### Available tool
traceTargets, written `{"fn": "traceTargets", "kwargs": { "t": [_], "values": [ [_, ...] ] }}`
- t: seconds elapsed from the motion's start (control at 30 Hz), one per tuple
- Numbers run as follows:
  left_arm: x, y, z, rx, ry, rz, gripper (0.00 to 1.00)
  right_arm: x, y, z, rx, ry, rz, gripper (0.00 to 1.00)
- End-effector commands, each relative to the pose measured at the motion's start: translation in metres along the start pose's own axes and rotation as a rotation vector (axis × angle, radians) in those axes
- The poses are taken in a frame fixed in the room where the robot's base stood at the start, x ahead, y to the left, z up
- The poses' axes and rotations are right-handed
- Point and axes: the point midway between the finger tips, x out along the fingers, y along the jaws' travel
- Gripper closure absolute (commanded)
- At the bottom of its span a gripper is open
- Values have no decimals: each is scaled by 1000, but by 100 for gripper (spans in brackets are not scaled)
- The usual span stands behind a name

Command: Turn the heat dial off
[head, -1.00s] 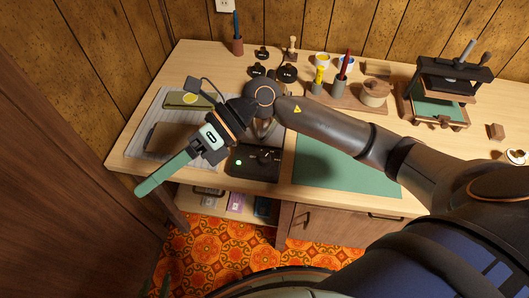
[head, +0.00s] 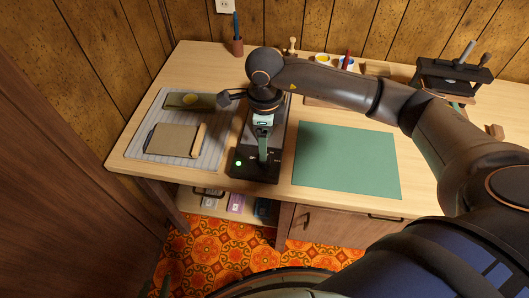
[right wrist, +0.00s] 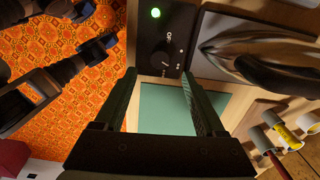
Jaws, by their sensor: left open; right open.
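The heat dial (right wrist: 160,59) is a round black knob on a black control panel (head: 243,168) with a lit green lamp. White marks, including OFF, stand around the knob; its exact setting is hard to read. My right gripper (head: 263,158) is over the panel, pointing down, and hides the dial in the head view. In the right wrist view its two fingers (right wrist: 158,75) are open and empty, with the dial showing between and just beyond their tips; contact cannot be told.
A dark, shiny iron (right wrist: 262,58) rests beside the panel. A striped pad (head: 212,150) with a brown notebook (head: 172,140) lies to the left, a green mat (head: 347,160) to the right. A press (head: 452,80) stands at the back right.

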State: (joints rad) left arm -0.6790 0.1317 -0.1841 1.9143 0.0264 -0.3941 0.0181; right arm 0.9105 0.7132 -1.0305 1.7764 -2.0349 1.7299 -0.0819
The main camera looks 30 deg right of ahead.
Motion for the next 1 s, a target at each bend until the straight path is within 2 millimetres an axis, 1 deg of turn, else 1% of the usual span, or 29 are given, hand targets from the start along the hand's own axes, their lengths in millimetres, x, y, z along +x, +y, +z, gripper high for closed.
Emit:
{"fn": "traceTargets", "kwargs": {
  "t": [0.03,0.1,0.2,0.3,0.47,0.73,1.0],
  "values": [
    [-1,0,-1,0,0,0,50,12,1,0,1,2,4,28],
    [-1,0,-1,0,0,0,50,25,1,0,0,1,3,28],
    [-2,0,-2,0,0,0,50,41,1,0,0,1,2,28],
    [-2,0,-2,0,0,0,50,52,1,0,1,0,2,28],
    [-2,0,-2,0,0,0,50,61,1,1,-1,-2,1,28],
    [-2,0,-2,0,0,0,50,62,0,1,-1,-3,0,28],
    [-2,0,-2,0,0,0,50,62,0,1,-1,-3,0,58]
  ]
}}
